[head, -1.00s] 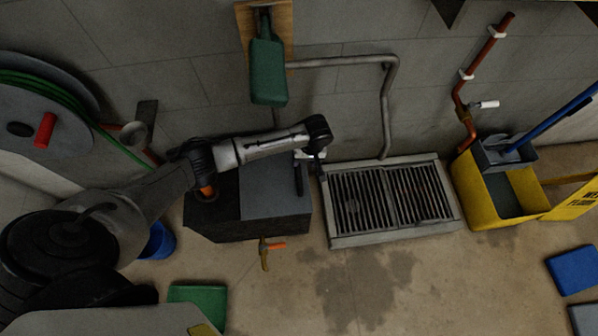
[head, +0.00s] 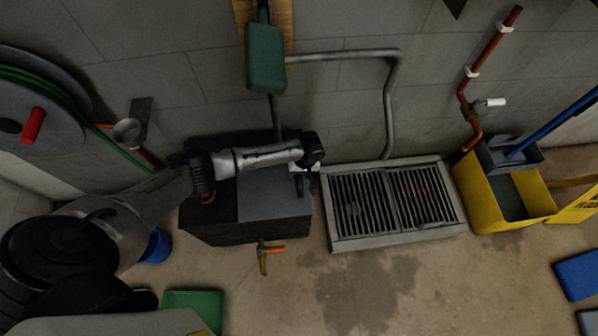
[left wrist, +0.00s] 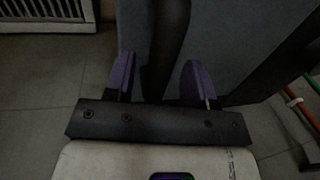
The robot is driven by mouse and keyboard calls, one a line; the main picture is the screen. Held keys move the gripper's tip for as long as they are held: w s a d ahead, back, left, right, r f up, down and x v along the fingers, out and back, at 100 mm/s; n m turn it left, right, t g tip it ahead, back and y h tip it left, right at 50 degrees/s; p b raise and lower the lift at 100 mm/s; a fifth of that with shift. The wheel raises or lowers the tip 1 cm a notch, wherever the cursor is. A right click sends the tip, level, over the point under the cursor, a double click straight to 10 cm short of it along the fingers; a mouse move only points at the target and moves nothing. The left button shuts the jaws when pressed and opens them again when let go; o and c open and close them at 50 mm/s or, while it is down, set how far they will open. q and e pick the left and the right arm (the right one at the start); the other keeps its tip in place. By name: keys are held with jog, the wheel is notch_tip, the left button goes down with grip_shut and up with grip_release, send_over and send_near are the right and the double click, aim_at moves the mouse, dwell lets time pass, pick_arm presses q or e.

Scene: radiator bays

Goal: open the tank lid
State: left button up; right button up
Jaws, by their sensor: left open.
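The tank (head: 215,226) is a dark box on the floor against the wall, with a tap on its front. Its lid (head: 268,200) is the flat grey panel on the right part of the top, and it lies closed. My left gripper (head: 304,182) is over the lid's right edge, pointing down, partly hidden by my wrist. In the left wrist view, the purple fingers of my left gripper (left wrist: 158,75) are apart, with the dark lid handle (left wrist: 169,40) running between them. I cannot tell whether they touch it. The lid (left wrist: 235,40) also shows there. My right gripper is not in view.
A floor grate (head: 395,205) lies right of the tank, then a yellow mop bucket (head: 475,195). A hose reel (head: 35,105) is at left. A brass tap with an orange lever (head: 265,252) sticks out in front.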

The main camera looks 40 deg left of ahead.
pick_arm(q)
jog(key=shift+c, duration=0.4)
grip_shut()
